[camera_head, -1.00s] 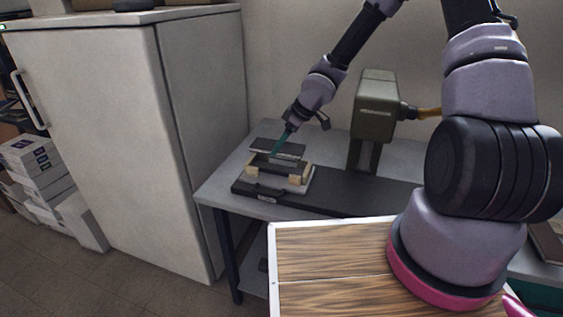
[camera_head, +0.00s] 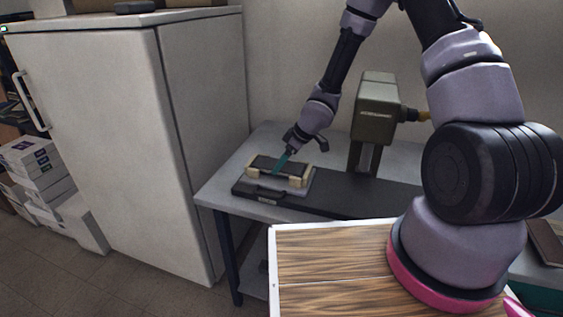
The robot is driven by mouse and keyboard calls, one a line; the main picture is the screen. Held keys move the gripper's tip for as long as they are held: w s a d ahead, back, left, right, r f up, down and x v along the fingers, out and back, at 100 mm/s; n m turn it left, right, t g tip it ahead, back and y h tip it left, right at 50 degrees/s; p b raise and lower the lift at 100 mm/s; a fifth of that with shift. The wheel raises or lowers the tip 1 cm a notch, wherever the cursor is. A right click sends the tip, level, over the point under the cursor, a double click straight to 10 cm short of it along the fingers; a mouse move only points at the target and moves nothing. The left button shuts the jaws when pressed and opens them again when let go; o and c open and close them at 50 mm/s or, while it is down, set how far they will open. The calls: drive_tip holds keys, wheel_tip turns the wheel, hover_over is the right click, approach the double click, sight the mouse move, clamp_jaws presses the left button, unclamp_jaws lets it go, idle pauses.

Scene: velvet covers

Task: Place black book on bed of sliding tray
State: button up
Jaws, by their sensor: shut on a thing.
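The black book (camera_head: 264,163) lies low over the bed of the sliding tray, between cream end blocks. Whether it touches the bed cannot be told at this size. The sliding tray (camera_head: 300,179) is a pale plate with cream blocks, at the left end of a long black base with a dark handle in front. My gripper (camera_head: 279,165) reaches down from the upper right with teal fingers and is shut on the black book. The fingers hide part of the book.
The black base (camera_head: 345,196) runs right along the grey table (camera_head: 222,186). An olive press-like machine (camera_head: 377,108) stands over it, right of my gripper. A tall grey cabinet (camera_head: 115,130) stands left. A wooden-topped surface (camera_head: 325,255) is in front.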

drive_tip(key=o, duration=1.4)
drive_tip(key=shift+r, duration=0.1)
drive_tip(key=shift+v, duration=3.75)
